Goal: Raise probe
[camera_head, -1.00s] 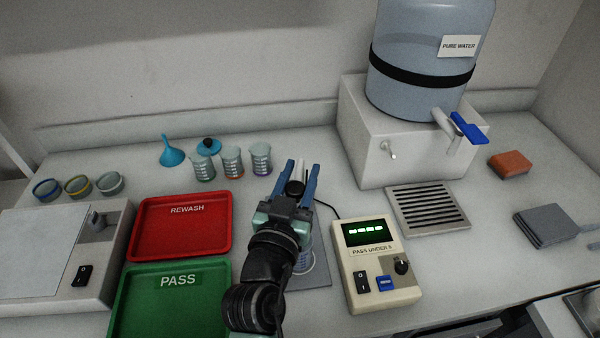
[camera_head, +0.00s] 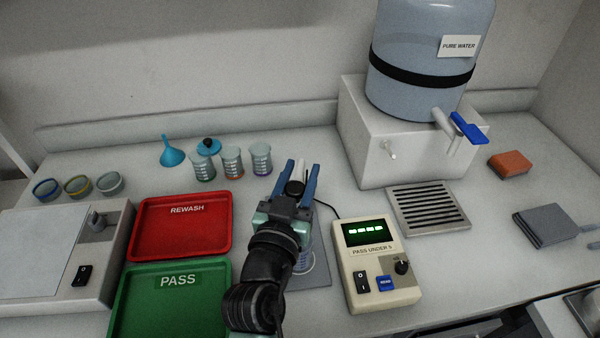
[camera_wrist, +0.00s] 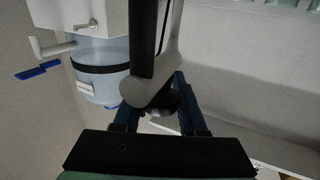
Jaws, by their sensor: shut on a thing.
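My gripper (camera_head: 302,172) is over the grey plate (camera_head: 318,278) left of the meter, its blue fingers on either side of the probe's pale and black upper part (camera_head: 296,187). It is shut on the probe. In the wrist view my gripper (camera_wrist: 157,112) also has a rounded grey part and a dark shaft (camera_wrist: 144,45) between and in front of its fingers. A clear beaker (camera_head: 304,262) stands on the plate, mostly hidden by my arm. The probe's lower end is hidden, so I cannot tell whether it is in the beaker.
The cream meter (camera_head: 372,268) is close on the right, with a cable running toward the probe. Red REWASH (camera_head: 182,228) and green PASS (camera_head: 172,300) trays lie left. Several beakers (camera_head: 232,162) stand behind. A water dispenser (camera_head: 395,150) and drain grille (camera_head: 428,208) are to the right.

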